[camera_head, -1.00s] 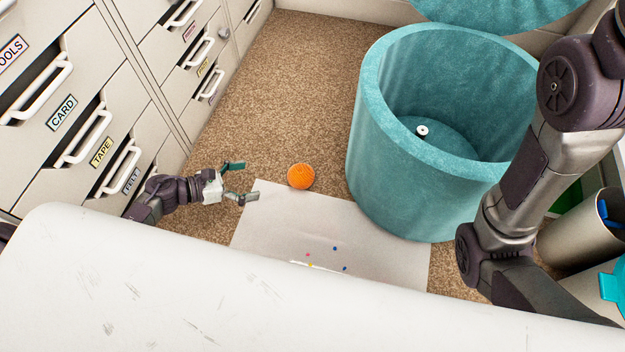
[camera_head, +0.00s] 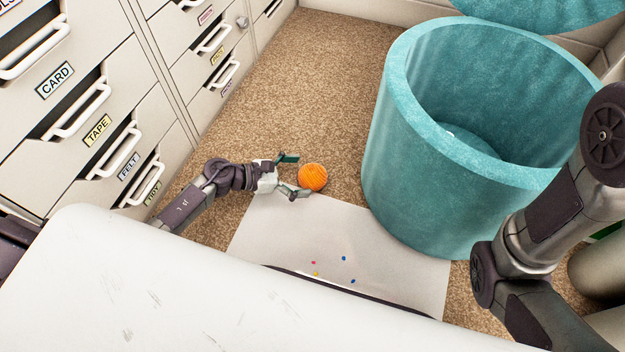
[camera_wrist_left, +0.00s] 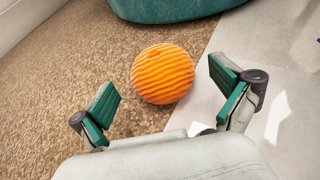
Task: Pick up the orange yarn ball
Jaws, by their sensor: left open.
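The orange yarn ball (camera_head: 312,177) lies on the brown carpet at the edge of a pale sheet. My left gripper (camera_head: 297,175) is open, with its green-padded fingers pointing at the ball from the left. In the left wrist view the ball (camera_wrist_left: 162,74) is ahead of the open fingertips (camera_wrist_left: 165,88), roughly centred between them. Nothing is held between the fingers. My right arm shows at the right edge of the head view, but its gripper is out of view.
A large teal round bin (camera_head: 420,170) stands to the right of the ball. Labelled drawers (camera_head: 120,120) with white handles line the left. The pale sheet (camera_head: 370,235) has several small coloured dots. Open carpet (camera_head: 320,80) lies beyond the ball.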

